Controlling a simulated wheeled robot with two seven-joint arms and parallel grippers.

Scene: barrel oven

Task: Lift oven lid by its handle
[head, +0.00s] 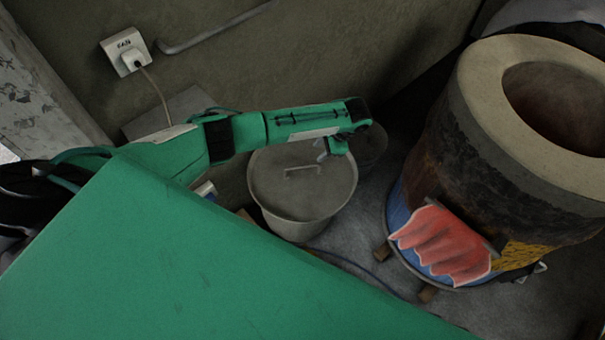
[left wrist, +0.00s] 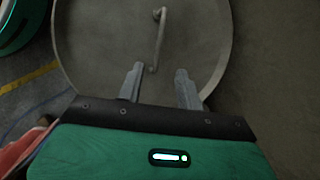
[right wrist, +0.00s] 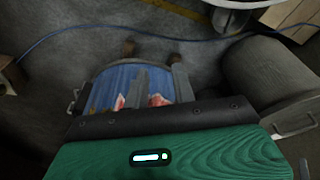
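A round grey metal lid (head: 325,180) with a thin bar handle (head: 302,170) sits on a grey pot (head: 300,228) beside the oven. The barrel oven (head: 480,130) stands at the right with its round top opening uncovered. My left gripper (head: 332,150) is over the lid's far right part, just beside the handle. In the left wrist view, the left gripper (left wrist: 158,86) is open and empty, with the lid (left wrist: 100,50) below and the handle (left wrist: 158,40) ahead of its fingertips. My right gripper (right wrist: 160,82) is open and empty, facing the lower part of the oven (right wrist: 112,85).
A smaller dark container (head: 370,148) stands between the pot and oven. A blue cable (head: 350,265) lies on the floor. The right wrist view shows a grey cylindrical object (right wrist: 270,75) at right.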

